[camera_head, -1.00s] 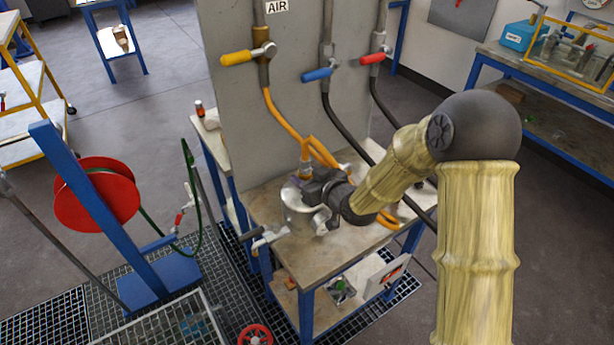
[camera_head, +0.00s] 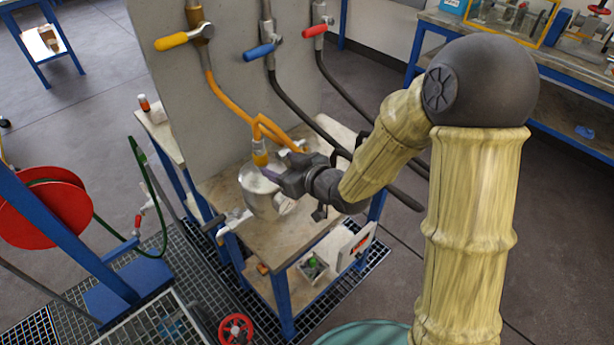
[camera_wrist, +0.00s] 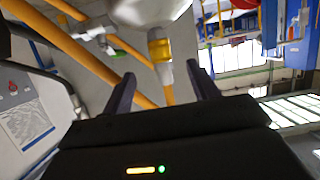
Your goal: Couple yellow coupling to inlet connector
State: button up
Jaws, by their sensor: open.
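The yellow coupling (camera_head: 260,158) hangs upright at the end of the orange hose (camera_head: 219,92), at the top of the silver vessel (camera_head: 259,200) on the bench. In the wrist view the yellow coupling (camera_wrist: 159,48) shows a yellow band and a metal sleeve. My gripper (camera_head: 267,174) is open beside it, to its right. In the wrist view my gripper (camera_wrist: 163,85) has its fingers apart, with the coupling beyond and between the tips, and it grips nothing. The inlet connector is not clearly visible; I cannot tell whether the coupling is seated on it.
A grey panel (camera_head: 172,90) behind the bench carries yellow (camera_head: 171,42), blue (camera_head: 259,52) and red (camera_head: 313,30) valve handles. Black hoses (camera_head: 300,112) hang to the right of the vessel. A red hose reel (camera_head: 45,208) stands at left.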

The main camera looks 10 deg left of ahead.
jog(key=b+v, duration=0.4)
jog(key=v, duration=0.4)
jog(key=shift+s+d, duration=0.2)
jog(key=shift+s, duration=0.05)
jog(key=shift+r, duration=0.15)
jog(key=shift+w, duration=0.1)
jog(key=w+d+m+h+p, duration=0.25)
jog(key=d+h, duration=0.35)
jog(key=d, duration=0.3)
jog(key=s+d+f+m+g+h+p, duration=0.1)
jog(key=s+d+m+g+h+p, duration=0.3)
jog(key=s+d, duration=0.7)
jog(key=m+g+p, duration=0.1)
jog(key=m+g, duration=0.1)
jog(key=m, duration=0.1)
jog(key=shift+s+d+f+h, duration=0.2)
jog(key=shift+s+f+h, duration=0.15)
jog(key=shift+s+h, duration=0.05)
